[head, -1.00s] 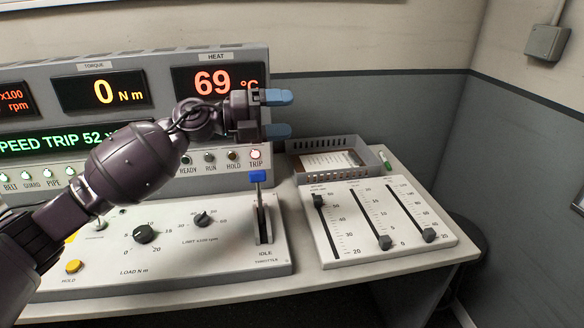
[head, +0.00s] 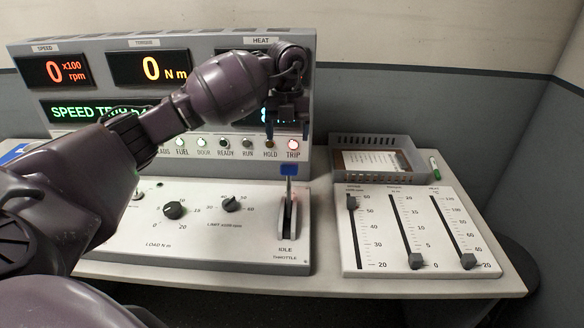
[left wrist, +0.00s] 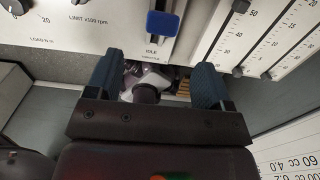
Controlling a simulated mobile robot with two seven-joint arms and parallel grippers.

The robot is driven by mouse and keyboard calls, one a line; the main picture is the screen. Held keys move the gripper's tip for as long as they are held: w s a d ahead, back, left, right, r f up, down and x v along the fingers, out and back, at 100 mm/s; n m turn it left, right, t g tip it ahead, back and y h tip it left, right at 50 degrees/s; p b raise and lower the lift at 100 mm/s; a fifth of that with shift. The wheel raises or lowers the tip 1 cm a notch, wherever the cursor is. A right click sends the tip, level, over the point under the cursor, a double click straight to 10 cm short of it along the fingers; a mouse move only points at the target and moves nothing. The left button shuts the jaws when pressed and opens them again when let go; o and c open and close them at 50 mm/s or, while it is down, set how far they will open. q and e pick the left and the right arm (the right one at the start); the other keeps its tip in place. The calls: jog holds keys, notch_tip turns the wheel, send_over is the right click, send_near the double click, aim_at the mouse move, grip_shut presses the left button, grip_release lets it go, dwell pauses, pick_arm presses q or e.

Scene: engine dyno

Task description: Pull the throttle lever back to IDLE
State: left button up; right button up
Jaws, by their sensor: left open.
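The throttle lever has a blue knob (head: 289,169) on a metal stem, standing up from a slot in the sloped grey console (head: 105,255). The IDLE label is at the slot's near end. No contact shows. My right gripper is not in view.
A slider panel (head: 375,268) sits right of the lever, with a grey tray (head: 420,172) and a green marker (head: 434,165) behind it. The display cabinet (head: 22,105) stands behind the console, close to my left gripper. Load and limit dials (head: 174,210) are to the left.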

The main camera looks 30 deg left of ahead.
aim_at(289, 164)
pick_arm(q)
notch_tip(289, 164, down, 11)
jog(key=shift+w+d+r+b, duration=0.1)
jog(key=shift+b, duration=0.35)
jog(key=c, duration=1.3)
